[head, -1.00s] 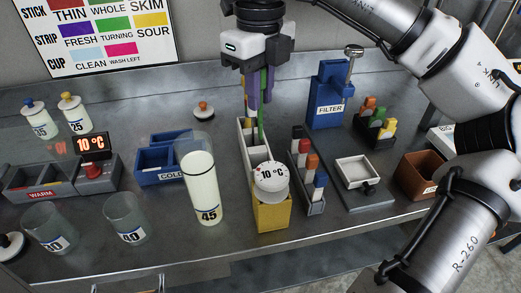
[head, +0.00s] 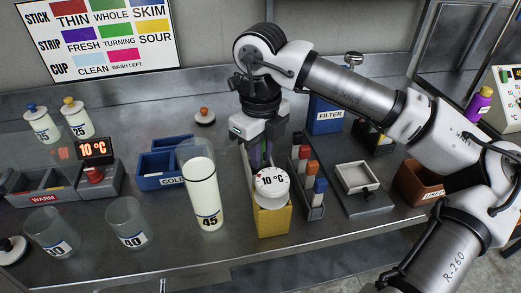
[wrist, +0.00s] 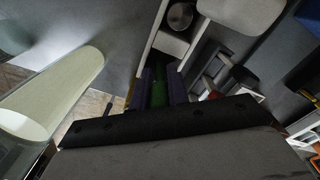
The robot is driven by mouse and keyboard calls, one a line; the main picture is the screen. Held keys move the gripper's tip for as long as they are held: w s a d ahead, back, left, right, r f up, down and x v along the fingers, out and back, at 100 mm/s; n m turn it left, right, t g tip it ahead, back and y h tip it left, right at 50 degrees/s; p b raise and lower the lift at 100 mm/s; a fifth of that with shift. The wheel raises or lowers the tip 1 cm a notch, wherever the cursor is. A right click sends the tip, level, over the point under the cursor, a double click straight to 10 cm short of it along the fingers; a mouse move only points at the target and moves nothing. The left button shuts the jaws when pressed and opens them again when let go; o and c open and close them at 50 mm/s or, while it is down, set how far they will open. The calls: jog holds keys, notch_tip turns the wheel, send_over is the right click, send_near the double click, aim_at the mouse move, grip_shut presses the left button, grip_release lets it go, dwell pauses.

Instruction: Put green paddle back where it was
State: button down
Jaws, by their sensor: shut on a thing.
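My gripper (head: 261,152) points down and is shut on the green paddle (wrist: 158,94), seen as a green strip between its purple fingers in the wrist view. In the head view only a sliver of the paddle shows, and its lower end is hidden. The rack also shows in the wrist view (wrist: 152,38). I cannot tell how deep the paddle sits in it.
A yellow box (head: 272,222) stands at the near end of the rack. A tall 45 jar (head: 203,190) of milk stands close on the left. A grey rack with coloured sticks (head: 312,195) stands close on the right. The front counter strip is mostly clear.

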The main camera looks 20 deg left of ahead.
jog(key=shift+f, duration=0.2)
jog(key=c, duration=1.4)
grip_release()
jog(key=shift+o, duration=0.2)
jog(key=shift+r, duration=0.1)
jog(key=shift+r, duration=0.3)
notch_tip(320, 180, up, 12)
jog(key=shift+f, duration=0.15)
